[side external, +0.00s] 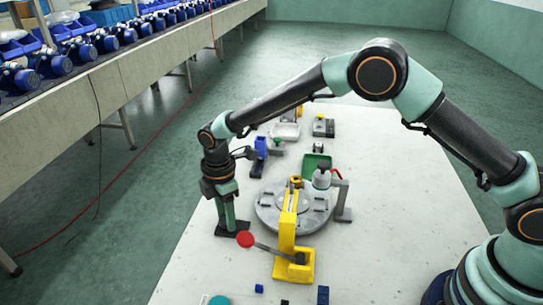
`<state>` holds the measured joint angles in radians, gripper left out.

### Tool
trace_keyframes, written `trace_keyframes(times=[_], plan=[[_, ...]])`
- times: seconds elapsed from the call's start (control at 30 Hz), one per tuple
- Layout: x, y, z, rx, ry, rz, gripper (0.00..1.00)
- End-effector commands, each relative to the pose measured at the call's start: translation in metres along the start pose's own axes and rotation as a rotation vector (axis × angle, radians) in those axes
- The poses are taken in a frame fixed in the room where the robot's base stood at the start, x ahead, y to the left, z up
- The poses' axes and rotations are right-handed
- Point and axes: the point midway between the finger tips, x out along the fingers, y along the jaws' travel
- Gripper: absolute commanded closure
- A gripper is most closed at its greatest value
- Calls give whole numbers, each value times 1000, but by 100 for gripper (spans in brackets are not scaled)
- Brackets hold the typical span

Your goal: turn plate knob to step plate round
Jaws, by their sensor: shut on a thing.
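The round grey plate (267,212) lies flat on the white table, with several slots on its top. My gripper (230,222) points down at the plate's left side, above a small dark base (240,228) on the table. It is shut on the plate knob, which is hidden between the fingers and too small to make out. A yellow press (286,225) stands at the front of the plate, its lever ending in a red ball (245,239) just right of my gripper. A grey-white bottle-like part (322,178) stands at the plate's far right side.
A grey post with an arm (343,200) stands right of the plate. Behind are a green tray (315,165), a blue fixture (260,155) and a white tray (285,132). Small blue blocks (323,294) lie in front. The table's right side is clear.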

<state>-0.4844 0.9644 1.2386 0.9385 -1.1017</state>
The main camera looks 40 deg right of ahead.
Motion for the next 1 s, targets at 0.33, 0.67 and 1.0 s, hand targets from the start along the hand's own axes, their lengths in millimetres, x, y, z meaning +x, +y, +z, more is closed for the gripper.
trace_keyframes(times=[0.33, 0.67, 1.0], plan=[[-1, 0, -1, -2, 1, 2, 26], [-9, 0, -1, 0, 1, 1, 26], [-73, 1, -1, -1, 3, 5, 26]])
